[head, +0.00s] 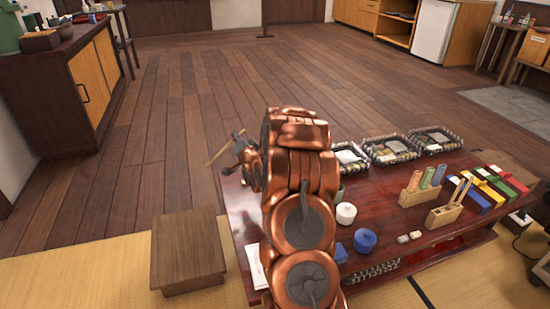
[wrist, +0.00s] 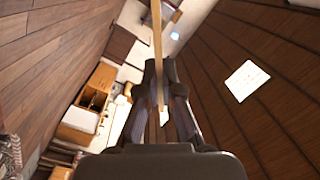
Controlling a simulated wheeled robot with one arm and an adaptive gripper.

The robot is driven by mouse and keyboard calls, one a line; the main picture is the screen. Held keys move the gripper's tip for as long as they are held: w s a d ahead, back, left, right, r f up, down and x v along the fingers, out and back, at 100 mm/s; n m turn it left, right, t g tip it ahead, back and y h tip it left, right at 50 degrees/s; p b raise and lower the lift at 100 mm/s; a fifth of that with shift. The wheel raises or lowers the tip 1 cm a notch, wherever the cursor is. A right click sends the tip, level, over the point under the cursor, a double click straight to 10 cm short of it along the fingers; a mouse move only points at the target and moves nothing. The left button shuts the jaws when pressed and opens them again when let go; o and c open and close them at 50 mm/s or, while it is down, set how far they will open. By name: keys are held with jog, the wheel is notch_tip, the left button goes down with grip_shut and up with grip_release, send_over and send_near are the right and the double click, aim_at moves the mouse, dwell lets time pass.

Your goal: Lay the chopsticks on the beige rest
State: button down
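My gripper (head: 240,152) is raised at the left side of my arm, high above the left end of the low table. In the wrist view my gripper (wrist: 159,72) has its fingers closed around the pale wooden chopsticks (wrist: 157,35), which look like a single stick here. The chopsticks (head: 222,149) stick out tilted in the head view, clear of any surface. Two small pale pieces lie side by side near the table's front edge, one on the left (head: 403,239) and one on the right (head: 416,234). I cannot tell which is the beige rest.
The dark red table (head: 385,205) holds a blue pot (head: 365,240), a white cup (head: 346,213), woven trays (head: 390,149), wooden holders with upright sticks (head: 447,213) and coloured blocks (head: 485,195). A wooden stool (head: 187,245) stands left of it. My arm hides part of the table.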

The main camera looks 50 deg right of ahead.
jog(key=shift+s+d+f+m+g+h+b, duration=0.15)
jog(key=shift+s+d+f+m+h+b, duration=0.2)
jog(key=shift+s+d+f+m+b, duration=0.9)
jog(key=shift+s+d+f+m+g+h+b, duration=0.2)
jog(key=shift+s+d+f+m+h+b, duration=0.15)
jog(key=shift+s+d+f, duration=1.75)
jog(key=shift+s+d+f+m+g+h+b, duration=0.25)
jog(key=shift+s+d+f+m+b, duration=0.55)
jog(key=shift+d+f, duration=1.5)
jog(key=shift+a+f, duration=0.15)
jog(key=shift+f, duration=0.6)
jog(key=shift+a+f, duration=0.1)
jog(key=shift+f, duration=0.6)
jog(key=c, duration=1.2)
grip_release()
jog(key=shift+c, duration=0.2)
jog(key=o, duration=0.5)
jog(key=shift+r+p, duration=0.1)
jog(key=shift+p, duration=0.2)
